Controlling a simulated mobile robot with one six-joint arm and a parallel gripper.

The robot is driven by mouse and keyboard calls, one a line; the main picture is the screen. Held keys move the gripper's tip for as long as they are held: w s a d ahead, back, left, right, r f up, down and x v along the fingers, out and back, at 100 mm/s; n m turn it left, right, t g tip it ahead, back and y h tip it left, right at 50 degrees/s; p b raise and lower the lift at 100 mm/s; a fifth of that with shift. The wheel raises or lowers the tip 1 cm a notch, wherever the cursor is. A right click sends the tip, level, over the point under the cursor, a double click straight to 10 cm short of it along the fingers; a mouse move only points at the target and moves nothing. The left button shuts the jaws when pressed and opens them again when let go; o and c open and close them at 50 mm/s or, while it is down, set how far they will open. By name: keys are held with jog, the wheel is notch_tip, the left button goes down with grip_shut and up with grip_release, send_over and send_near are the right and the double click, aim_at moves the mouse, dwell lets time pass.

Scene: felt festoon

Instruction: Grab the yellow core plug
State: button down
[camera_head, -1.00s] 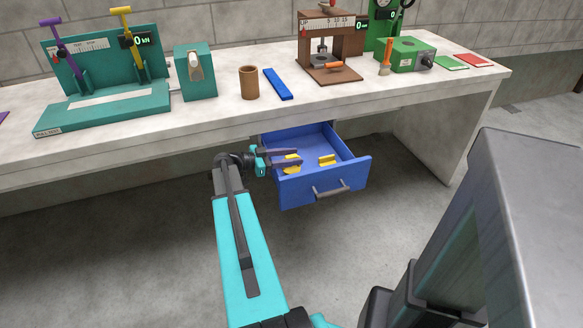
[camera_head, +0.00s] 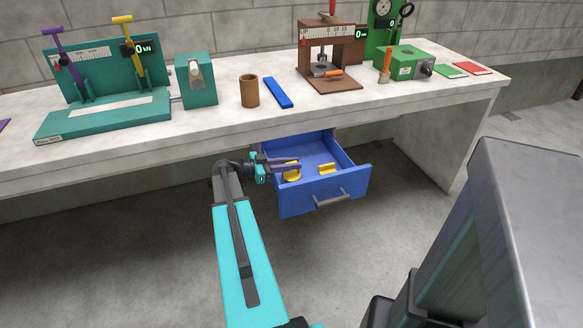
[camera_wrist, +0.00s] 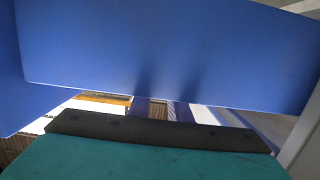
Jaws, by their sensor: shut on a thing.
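Two yellow pieces lie in the open blue drawer (camera_head: 330,187) under the bench. The left one, a rounded yellow core plug (camera_head: 291,174), is at my gripper's fingertips near the drawer's left front. The right yellow piece (camera_head: 327,168) is smaller and blockier and lies apart from the gripper. My gripper (camera_head: 297,164) reaches in over the drawer's left side with its dark purple fingers shut on the left piece, which they partly hide.
The drawer walls stand close around the gripper, and the pale bench top (camera_head: 215,122) overhangs behind. On it stand a teal lever rig (camera_head: 105,105), a brown cup (camera_head: 249,91), a blue bar (camera_head: 278,92) and a brown press (camera_head: 332,60). The floor before the drawer is clear.

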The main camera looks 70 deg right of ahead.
jog(key=shift+r, duration=4.8)
